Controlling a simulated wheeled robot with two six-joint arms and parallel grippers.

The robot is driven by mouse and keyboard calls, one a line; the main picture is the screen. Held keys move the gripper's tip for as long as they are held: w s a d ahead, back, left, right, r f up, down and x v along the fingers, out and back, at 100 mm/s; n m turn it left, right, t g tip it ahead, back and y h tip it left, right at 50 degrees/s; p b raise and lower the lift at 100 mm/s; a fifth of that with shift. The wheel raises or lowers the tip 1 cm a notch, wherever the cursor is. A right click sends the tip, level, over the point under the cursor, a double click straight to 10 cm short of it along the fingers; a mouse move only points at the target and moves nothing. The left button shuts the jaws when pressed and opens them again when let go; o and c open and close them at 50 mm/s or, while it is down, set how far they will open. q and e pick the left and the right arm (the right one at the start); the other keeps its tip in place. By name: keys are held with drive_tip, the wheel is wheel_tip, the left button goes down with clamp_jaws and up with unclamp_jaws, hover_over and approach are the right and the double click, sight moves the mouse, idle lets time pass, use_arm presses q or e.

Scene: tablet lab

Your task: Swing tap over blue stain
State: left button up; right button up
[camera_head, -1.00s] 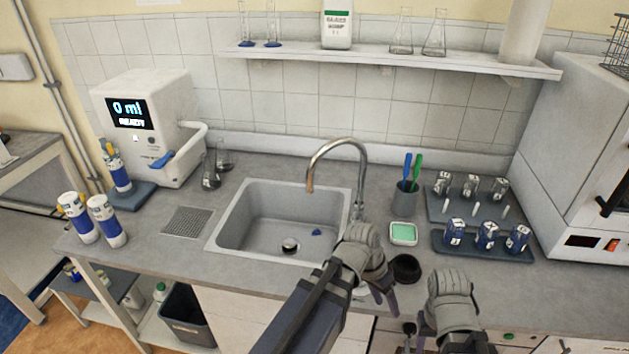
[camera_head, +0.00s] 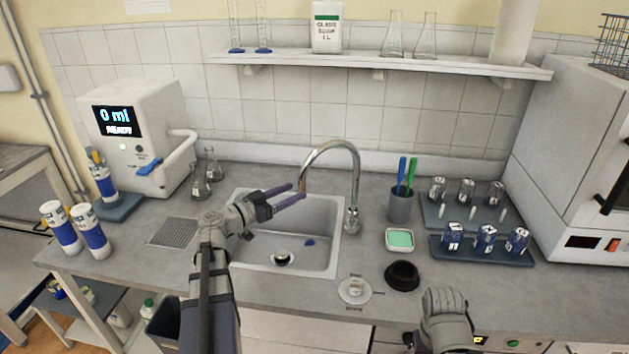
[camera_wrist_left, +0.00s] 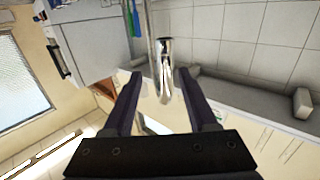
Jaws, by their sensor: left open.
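The blue stain (camera_head: 310,242) is a small patch on the floor of the grey sink (camera_head: 335,262), right of the drain. My left gripper (camera_head: 298,194) is open over the sink, its fingers pointing right at the spout's downturned end. In the left wrist view the tap (camera_wrist_left: 165,75) shows between the two spread fingers (camera_wrist_left: 162,90); contact cannot be told. My right gripper (camera_head: 445,310) is at the lower right, its fingers not clearly seen.
A green sponge in a dish (camera_head: 399,240), a black round holder (camera_head: 402,276) and a pen cup (camera_head: 400,205) stand right of the tap. Glass flasks (camera_head: 205,175) stand behind the sink's left side.

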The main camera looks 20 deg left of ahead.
use_arm(q)
drive_tip(key=shift+w+a+r, duration=0.25)
drive_tip(key=shift+w+a, duration=0.05)
drive_tip(key=shift+w, duration=0.2)
drive_tip(key=x, duration=0.7)
drive_tip(key=shift+w, duration=0.25)
clamp_jaws()
idle(1.1)
